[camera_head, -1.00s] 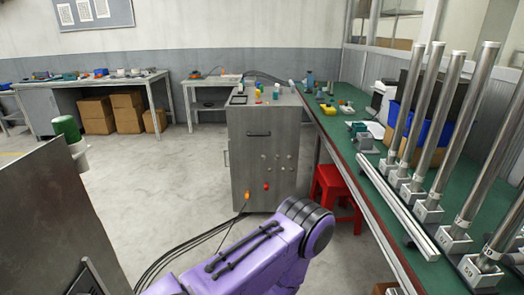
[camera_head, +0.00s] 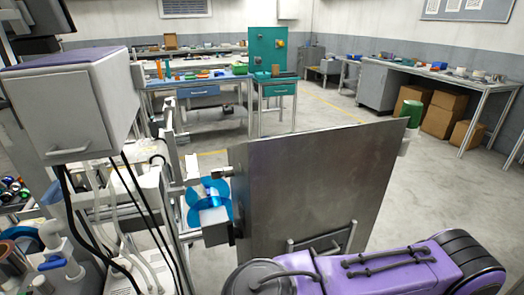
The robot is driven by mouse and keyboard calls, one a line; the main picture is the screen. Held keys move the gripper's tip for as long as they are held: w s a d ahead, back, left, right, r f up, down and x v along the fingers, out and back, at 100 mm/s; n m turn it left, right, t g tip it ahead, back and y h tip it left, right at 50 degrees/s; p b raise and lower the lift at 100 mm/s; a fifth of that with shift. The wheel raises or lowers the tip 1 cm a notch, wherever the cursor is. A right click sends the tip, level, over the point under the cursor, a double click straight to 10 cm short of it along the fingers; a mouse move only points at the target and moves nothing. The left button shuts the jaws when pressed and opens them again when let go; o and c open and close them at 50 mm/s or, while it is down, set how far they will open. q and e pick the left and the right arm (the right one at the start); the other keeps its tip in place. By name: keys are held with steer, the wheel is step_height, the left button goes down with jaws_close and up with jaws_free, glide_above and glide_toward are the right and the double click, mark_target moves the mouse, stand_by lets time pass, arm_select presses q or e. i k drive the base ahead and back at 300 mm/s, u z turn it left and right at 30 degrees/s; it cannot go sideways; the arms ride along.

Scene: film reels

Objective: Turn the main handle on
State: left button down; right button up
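I cannot tell which part is the main handle. A large grey metal panel (camera_head: 310,185) stands upright in front of me. A dark bar handle (camera_head: 322,243) sits low on it, partly hidden behind my purple arm. A blue valve-like handle (camera_head: 52,263) is on white piping at the lower left. A teal cabinet (camera_head: 266,50) with small orange or red parts stands upright at the back. Neither of my grippers shows; only purple arm links cross the bottom right.
Workbenches (camera_head: 200,84) line the back. Cardboard boxes (camera_head: 440,120) sit under a right-hand table. The floor (camera_head: 345,105) behind the panel is mostly clear.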

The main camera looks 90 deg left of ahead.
mark_target(233, 231)
steer(key=u, duration=2.7)
steer(key=k, duration=0.5)
steer(key=u, duration=0.3)
steer(key=i, duration=0.55)
steer(key=k, duration=0.4)
steer(key=u, duration=0.45)
steer(key=i, duration=0.4)
steer(key=z, duration=0.55)
